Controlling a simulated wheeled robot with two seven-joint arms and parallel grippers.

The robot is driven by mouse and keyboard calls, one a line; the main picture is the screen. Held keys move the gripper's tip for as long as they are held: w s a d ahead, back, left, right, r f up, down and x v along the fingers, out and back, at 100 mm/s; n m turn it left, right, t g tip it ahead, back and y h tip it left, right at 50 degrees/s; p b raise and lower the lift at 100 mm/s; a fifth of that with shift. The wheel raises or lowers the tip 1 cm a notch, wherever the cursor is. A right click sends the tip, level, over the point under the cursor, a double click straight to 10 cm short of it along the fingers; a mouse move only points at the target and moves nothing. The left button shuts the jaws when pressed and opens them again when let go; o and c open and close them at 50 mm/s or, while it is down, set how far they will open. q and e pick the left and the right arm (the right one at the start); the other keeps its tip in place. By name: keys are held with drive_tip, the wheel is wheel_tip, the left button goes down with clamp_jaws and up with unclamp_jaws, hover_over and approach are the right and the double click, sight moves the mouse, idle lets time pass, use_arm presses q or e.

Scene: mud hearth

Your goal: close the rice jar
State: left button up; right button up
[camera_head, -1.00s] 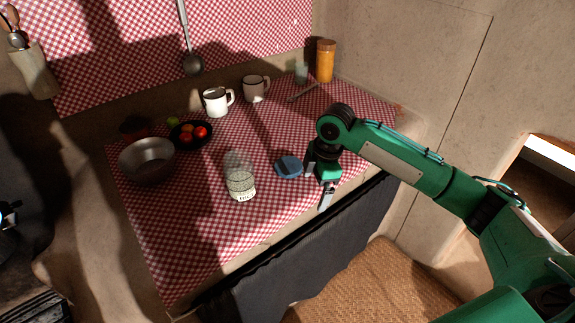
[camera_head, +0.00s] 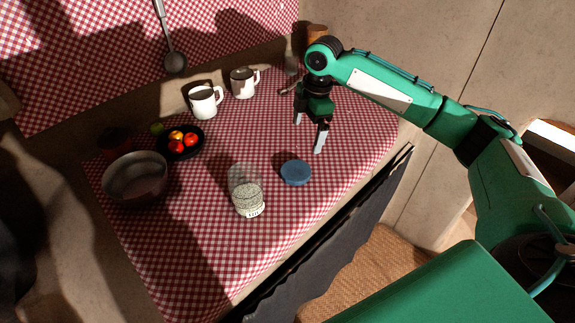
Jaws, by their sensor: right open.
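The rice jar (camera_head: 248,198) is clear glass with pale rice in its lower part and a small label. It stands upright on the checked cloth, and no lid shows on its top. A round blue lid (camera_head: 296,173) lies flat on the cloth to the right of the jar, apart from it. My right gripper (camera_head: 309,134) is open and empty, above and behind the lid, with its fingers pointing down. It touches neither the lid nor the jar. My left gripper is not in view.
A metal bowl (camera_head: 135,180) and a dark plate of fruit (camera_head: 181,145) stand to the left. Two white mugs, one left (camera_head: 205,102) and one right (camera_head: 243,83), stand at the back. A ladle (camera_head: 172,50) hangs on the wall. The cloth (camera_head: 200,255) in front is clear.

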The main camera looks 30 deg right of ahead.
drive_tip(key=shift+s, duration=0.15)
hover_over(296, 170)
drive_tip(key=d, duration=0.1)
drive_tip(key=f, duration=0.8)
drive_tip(key=shift+s+d+f, duration=0.15)
drive_tip(key=shift+s+f, duration=0.1)
drive_tip(key=shift+s, duration=0.1)
drive_tip(key=f, duration=0.3)
drive_tip(key=a+f, duration=0.1)
drive_tip(key=f, duration=0.1)
drive_tip(key=shift+w+p, duration=0.3)
drive_tip(key=shift+p, duration=0.05)
drive_tip(key=c, duration=0.9)
